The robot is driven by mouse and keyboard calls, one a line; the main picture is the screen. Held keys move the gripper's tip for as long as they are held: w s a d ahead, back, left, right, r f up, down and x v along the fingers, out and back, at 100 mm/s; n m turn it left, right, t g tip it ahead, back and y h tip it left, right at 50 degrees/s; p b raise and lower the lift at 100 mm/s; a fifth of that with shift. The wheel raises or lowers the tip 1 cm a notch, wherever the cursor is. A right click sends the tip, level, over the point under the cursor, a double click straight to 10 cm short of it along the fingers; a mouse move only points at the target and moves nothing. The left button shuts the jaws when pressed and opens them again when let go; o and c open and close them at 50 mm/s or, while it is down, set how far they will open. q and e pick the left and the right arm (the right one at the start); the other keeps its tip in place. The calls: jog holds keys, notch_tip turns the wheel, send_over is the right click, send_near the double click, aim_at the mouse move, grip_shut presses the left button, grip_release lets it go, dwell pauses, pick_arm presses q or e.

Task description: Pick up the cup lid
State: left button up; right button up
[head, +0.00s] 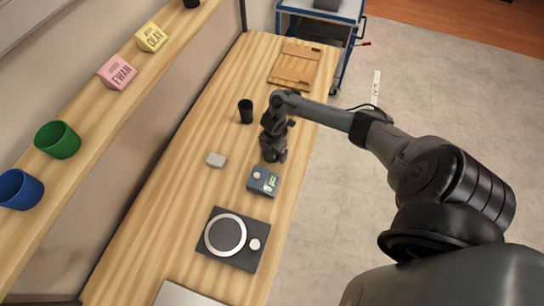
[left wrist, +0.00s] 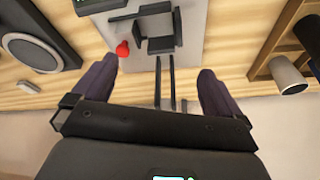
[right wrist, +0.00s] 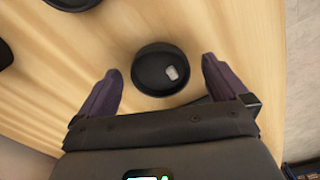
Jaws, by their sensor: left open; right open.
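A round black lid-like piece (right wrist: 150,80) with a raised rim and a small pale patch lies on the wooden table in the right wrist view. My right gripper (right wrist: 160,68) is open over it, a finger on either side; I cannot tell whether they touch it. In the head view my right gripper (head: 273,153) points down at the table and hides the piece. A black cup (head: 245,111) stands near it. My left gripper (left wrist: 159,68) is open and empty in the left wrist view, near a grey device with a red knob (left wrist: 122,48); it is outside the head view.
Wooden boards (head: 295,66) lie at the far end. A shelf on the left holds a green cup (head: 57,140) and blue cup (head: 19,190).

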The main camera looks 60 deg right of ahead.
jog(key=shift+f, duration=0.35)
jog(key=c, duration=1.1)
jog(key=shift+o, duration=0.2)
jog(key=shift+r, duration=0.15)
